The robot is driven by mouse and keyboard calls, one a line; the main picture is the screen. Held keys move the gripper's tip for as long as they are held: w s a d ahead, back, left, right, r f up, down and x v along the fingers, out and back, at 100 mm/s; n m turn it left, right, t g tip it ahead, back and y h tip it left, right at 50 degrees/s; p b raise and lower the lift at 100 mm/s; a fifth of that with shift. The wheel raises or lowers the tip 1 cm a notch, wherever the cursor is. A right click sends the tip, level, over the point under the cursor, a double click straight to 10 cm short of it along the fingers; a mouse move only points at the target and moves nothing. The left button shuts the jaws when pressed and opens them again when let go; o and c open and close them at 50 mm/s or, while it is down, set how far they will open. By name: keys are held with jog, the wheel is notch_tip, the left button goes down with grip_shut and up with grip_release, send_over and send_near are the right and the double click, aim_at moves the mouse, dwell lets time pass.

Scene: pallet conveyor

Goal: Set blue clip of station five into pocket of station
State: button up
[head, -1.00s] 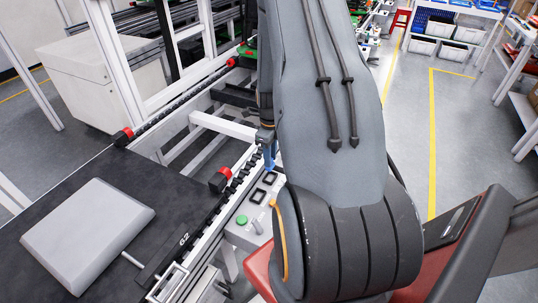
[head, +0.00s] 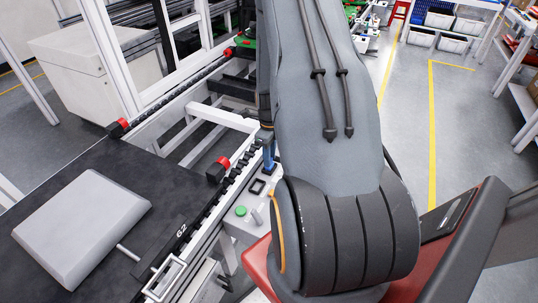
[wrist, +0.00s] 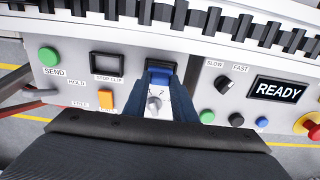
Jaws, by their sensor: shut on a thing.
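The blue clip (wrist: 160,76) shows between my gripper's fingers (wrist: 159,97) in the wrist view. My gripper is shut on it, low over the station's control panel (wrist: 75,72). The clip is at a black-framed pocket (wrist: 161,63), whose upper edge shows behind it. I cannot tell how deep the clip sits. A second black-framed pocket (wrist: 107,64), labelled STOP CLIP, is empty to the left. In the head view my gripper (head: 269,160) reaches down to the panel, and the arm hides much of it. No station number five is readable.
A green SEND button (wrist: 49,57), an orange button (wrist: 106,98), a READY display (wrist: 279,90) and a red emergency knob (wrist: 308,125) surround the fingers. The conveyor (head: 190,235) with a grey block (head: 82,228) lies left. Open floor (head: 460,130) is at right.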

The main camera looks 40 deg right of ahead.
jog(key=shift+f, duration=0.3)
jog(key=o, duration=1.1)
jog(key=shift+r, duration=0.15)
jog(key=shift+r+b, duration=1.05)
jog(key=shift+r, duration=2.75)
